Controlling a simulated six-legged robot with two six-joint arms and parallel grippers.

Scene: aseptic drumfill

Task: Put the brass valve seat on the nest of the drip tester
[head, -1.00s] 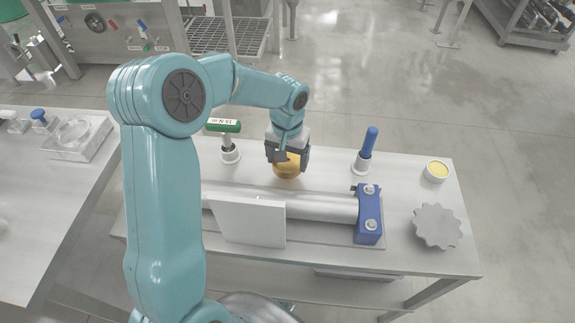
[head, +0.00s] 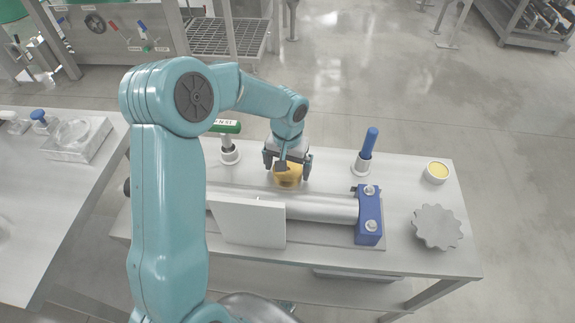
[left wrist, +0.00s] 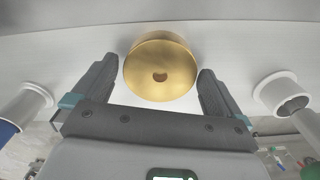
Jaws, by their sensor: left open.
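The brass valve seat (head: 287,178) is a gold disc on the grey table, behind the long metal cylinder. My left gripper (head: 288,172) is over it with its fingers spread to either side. In the left wrist view, the brass valve seat (left wrist: 143,68) shows a small central hole and sits between the open fingers of my left gripper (left wrist: 158,88), with a gap on each side. A clear block with a round dish (head: 92,146) stands on the left table; I cannot tell whether it is the drip tester. My right gripper is out of view.
The metal cylinder (head: 320,208) lies in front of the seat, with a blue clamp (head: 369,215) at its right end. A blue-handled tool (head: 367,150) and a green-handled tool (head: 229,146) stand on either side.

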